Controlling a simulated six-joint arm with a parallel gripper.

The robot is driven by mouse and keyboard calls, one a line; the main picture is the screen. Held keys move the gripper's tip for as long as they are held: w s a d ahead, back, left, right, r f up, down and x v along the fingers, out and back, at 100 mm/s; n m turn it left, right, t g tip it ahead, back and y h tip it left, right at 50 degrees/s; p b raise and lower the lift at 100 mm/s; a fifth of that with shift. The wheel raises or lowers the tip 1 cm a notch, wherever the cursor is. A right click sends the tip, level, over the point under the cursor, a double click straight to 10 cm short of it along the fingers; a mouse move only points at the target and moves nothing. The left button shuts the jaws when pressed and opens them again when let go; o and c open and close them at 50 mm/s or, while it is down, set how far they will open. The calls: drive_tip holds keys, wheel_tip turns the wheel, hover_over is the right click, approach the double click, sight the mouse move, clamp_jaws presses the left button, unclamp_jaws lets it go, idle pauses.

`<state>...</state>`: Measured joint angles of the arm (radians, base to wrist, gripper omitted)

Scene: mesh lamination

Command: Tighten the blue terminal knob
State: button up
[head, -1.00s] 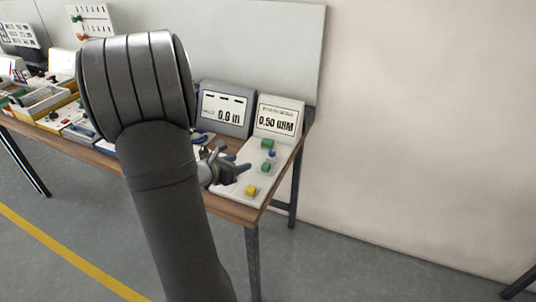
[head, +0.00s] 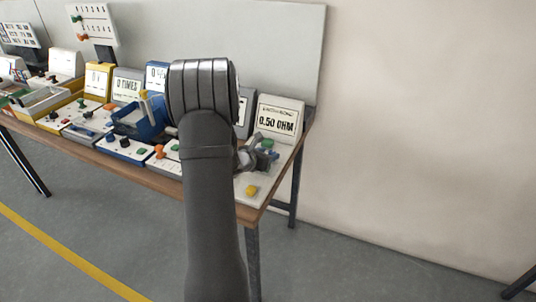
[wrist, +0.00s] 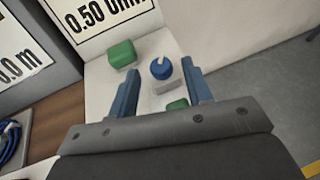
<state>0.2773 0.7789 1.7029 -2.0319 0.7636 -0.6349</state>
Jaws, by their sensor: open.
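The blue terminal knob (wrist: 161,69) shows in the wrist view, round with a white mark on top, at a small grey block on the white panel (wrist: 178,44). My gripper (wrist: 160,82) is open, its two blue-grey fingers apart, with the knob between their lines near the right fingertip. I cannot tell whether that fingertip touches it. In the head view my gripper (head: 262,158) is over the white panel at the table's right end, and the knob is hard to make out beside the fingers.
Green blocks (wrist: 121,53) sit on the panel near the knob. A display reading 0.50 OHM (head: 277,119) stands behind. A yellow button (head: 251,190) is at the panel's front. Several devices, including a blue one (head: 140,118), crowd the table to the left.

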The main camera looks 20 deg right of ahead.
drive_tip(key=shift+w+d+f, duration=0.1)
drive_tip(key=shift+w+d, duration=0.05)
drive_tip(key=shift+d, duration=0.1)
drive_tip(key=c, duration=1)
